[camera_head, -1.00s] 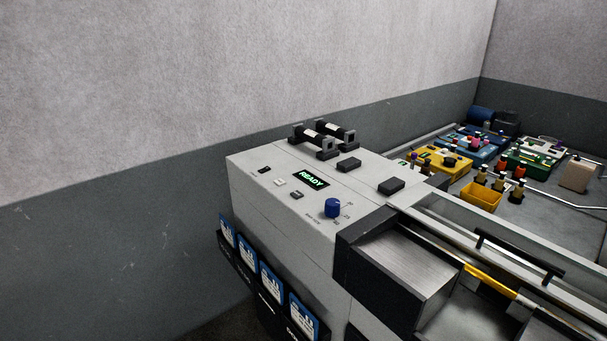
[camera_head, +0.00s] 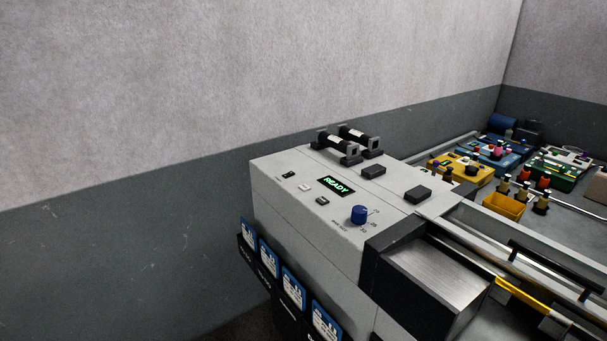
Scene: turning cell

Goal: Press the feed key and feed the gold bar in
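The grey machine housing (camera_head: 285,212) stands at the centre right. Its top carries a display (camera_head: 336,186) reading READY in green, a blue knob (camera_head: 358,214), and several small keys. These include a dark key (camera_head: 288,175), a light key (camera_head: 306,187) and another dark key (camera_head: 322,201); their labels are too small to read, so I cannot tell which is the feed key. A yellow-gold bar (camera_head: 523,295) lies along the rail at the lower right, beside a black handle; I cannot tell whether it is the gold bar. Neither gripper is in view.
Black cylinders on brackets (camera_head: 345,142) and two dark blocks (camera_head: 373,170) stand on top. Blue-labelled cards (camera_head: 292,287) hang at the left side. A yellow bin (camera_head: 503,206) and coloured fixtures stand at the right. The wall is behind.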

